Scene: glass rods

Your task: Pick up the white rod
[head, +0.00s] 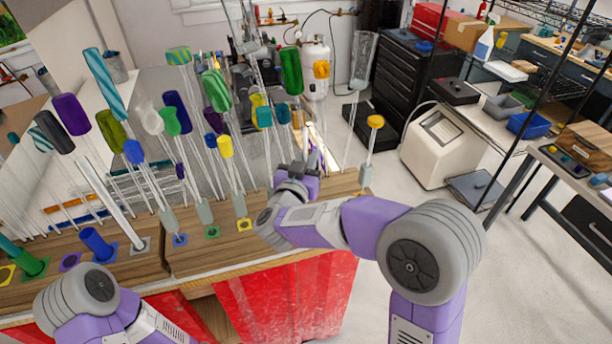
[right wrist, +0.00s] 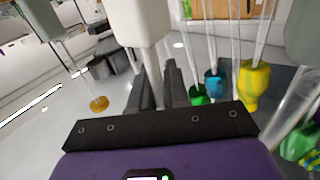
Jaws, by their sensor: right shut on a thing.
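My right gripper (head: 312,160) is above the wooden table, past its far edge from my view, among the upright rods. In the right wrist view its dark fingers (right wrist: 158,88) are closed around a thin pale glass rod (right wrist: 150,66) with a whitish block (right wrist: 139,22) on it. The other end of this rod is hidden behind the gripper, so its end colour cannot be told. My left gripper is out of view; only part of that arm shows.
Several upright rods crowd the table (head: 245,245). A yellow-ended rod (head: 375,122) and a clear flared glass rod (head: 363,62) stand right of my right gripper. A beige machine (head: 442,145) stands on the floor at right. The floor (head: 540,270) at lower right is clear.

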